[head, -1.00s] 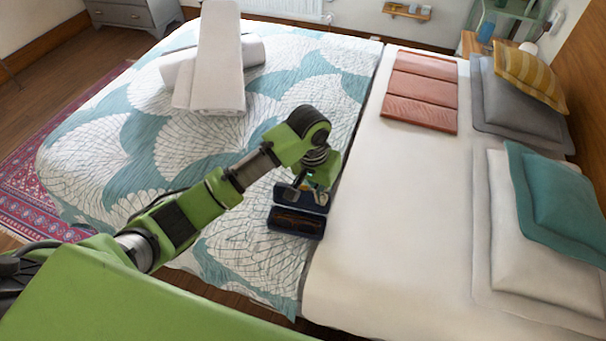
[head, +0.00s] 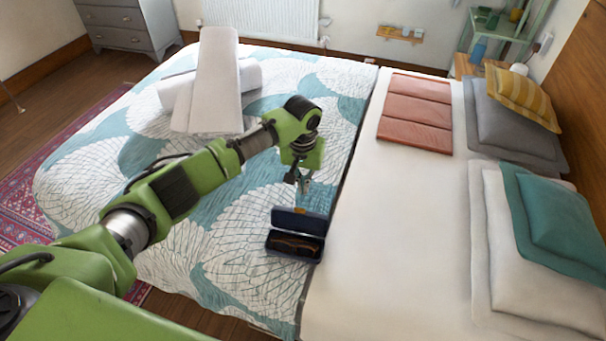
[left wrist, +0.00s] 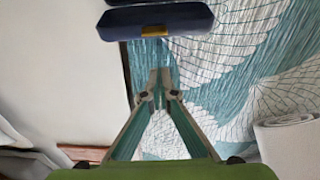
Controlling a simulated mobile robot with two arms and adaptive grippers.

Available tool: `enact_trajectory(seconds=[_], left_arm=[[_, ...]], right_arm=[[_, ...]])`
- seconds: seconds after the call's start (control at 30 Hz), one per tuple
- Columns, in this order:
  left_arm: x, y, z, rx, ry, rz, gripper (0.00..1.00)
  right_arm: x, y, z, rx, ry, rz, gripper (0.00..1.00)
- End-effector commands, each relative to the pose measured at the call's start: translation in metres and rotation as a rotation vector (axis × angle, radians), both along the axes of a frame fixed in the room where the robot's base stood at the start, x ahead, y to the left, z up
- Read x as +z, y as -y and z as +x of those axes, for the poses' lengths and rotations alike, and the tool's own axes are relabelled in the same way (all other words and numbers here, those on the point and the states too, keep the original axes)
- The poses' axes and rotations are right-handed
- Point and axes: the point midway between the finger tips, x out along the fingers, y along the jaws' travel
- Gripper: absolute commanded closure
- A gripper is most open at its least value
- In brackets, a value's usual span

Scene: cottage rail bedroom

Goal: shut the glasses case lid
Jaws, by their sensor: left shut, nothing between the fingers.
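The dark blue glasses case (head: 270,243) lies on the patterned bedspread near its right edge. Its lid (head: 300,221) stands open on the far side, and something brown, apparently glasses (head: 296,244), lies in the base. My left gripper (head: 304,190) is shut and empty, pointing down beyond the lid and apart from it. In the left wrist view, the closed fingertips (left wrist: 160,78) are below the lid (left wrist: 185,20), which shows a gold clasp (left wrist: 154,31). The case base is mostly cut off there. My right gripper is not in view.
Rolled and folded white towels (head: 214,85) lie on the bed at the upper left. A folded pink cloth (head: 416,112) and pillows (head: 515,235) are to the right. The bedspread around the case is otherwise clear.

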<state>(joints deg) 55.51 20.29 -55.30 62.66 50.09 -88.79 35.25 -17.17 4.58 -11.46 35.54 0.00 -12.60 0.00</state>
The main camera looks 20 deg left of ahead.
Motion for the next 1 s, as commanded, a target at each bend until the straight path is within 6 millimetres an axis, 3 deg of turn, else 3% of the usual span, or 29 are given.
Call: enact_trajectory(seconds=[0.13, 0.2, 0.5, 1.0], left_arm=[[-0.029, 0.0, 0.001, 0.0, -0.003, 0.002, 1.0], [-0.02, -0.001, -0.007, -0.002, 0.001, 0.001, 1.0], [-0.015, 0.001, -0.033, -0.001, 0.0, 0.001, 1.0], [-0.015, 0.002, -0.037, -0.001, 0.002, 0.0, 1.0]], right_arm=[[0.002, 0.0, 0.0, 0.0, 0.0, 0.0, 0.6], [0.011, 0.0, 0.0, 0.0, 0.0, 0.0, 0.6], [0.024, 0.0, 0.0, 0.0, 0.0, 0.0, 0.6], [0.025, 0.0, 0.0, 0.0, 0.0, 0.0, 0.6]])
